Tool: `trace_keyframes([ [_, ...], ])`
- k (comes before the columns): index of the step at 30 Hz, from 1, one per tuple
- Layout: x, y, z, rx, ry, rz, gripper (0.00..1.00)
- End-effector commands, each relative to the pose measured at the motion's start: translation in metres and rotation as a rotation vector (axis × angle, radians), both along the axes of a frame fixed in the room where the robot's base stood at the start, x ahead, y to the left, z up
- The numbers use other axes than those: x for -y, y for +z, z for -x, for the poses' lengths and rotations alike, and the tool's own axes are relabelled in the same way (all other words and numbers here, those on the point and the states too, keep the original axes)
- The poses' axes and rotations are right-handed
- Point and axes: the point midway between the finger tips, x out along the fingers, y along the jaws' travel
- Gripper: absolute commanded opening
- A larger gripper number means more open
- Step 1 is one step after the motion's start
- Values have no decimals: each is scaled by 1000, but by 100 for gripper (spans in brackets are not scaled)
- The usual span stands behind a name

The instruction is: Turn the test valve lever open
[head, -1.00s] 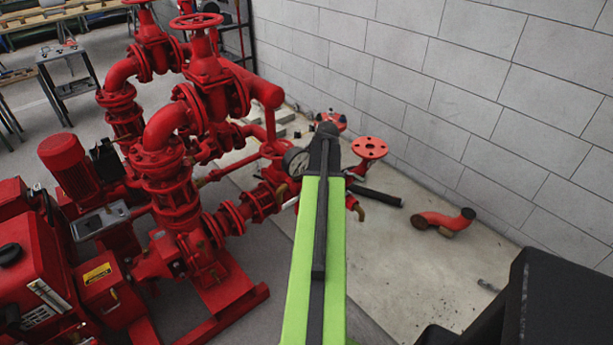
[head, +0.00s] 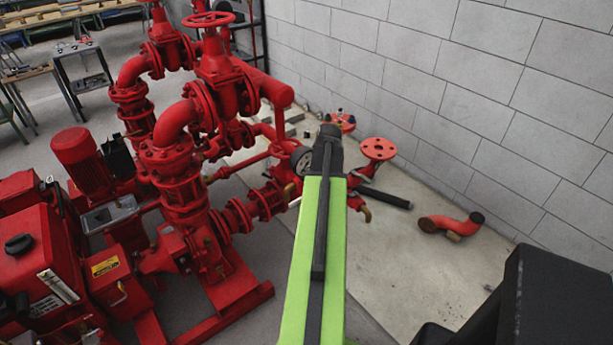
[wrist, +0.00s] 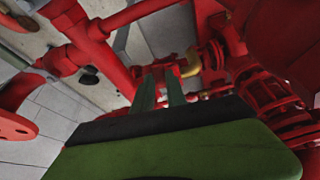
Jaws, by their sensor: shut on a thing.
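In the wrist view, the two narrow fingers of my gripper (wrist: 161,82) reach up into the red pipework. A brass-yellow lever-like part (wrist: 189,66) shows at the right fingertip, and the jaws are shut on it. The exact grip is too small and dark to make out. In the head view, my green arm points away and hides the gripper and the lever in its grip. A round pressure gauge (head: 303,160) shows just left of the arm's far end.
The red pump set (head: 180,190) with handwheels fills the left. A red flange (head: 378,149) stands right of my arm's far end. A loose red elbow pipe (head: 451,223) and a black bar (head: 384,197) lie on the floor near the grey block wall (head: 440,90).

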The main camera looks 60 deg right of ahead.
Motion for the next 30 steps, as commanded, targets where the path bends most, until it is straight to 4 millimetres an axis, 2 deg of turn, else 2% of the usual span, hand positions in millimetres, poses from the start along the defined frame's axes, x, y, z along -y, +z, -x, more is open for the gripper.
trace_keyframes([
  [8, 4, -1, 6, -1, -13, -3, 0],
  [9, 4, -1, 6, -1, -14, -3, 21],
  [13, 6, 0, 9, 0, -19, -2, 38],
  [14, 7, 0, 9, 0, -19, -2, 39],
  [23, 8, 1, 10, 1, -21, 1, 39],
  [26, 6, 7, 10, 1, -19, 0, 39],
  [30, 2, 24, 10, 2, -18, 0, 39],
])
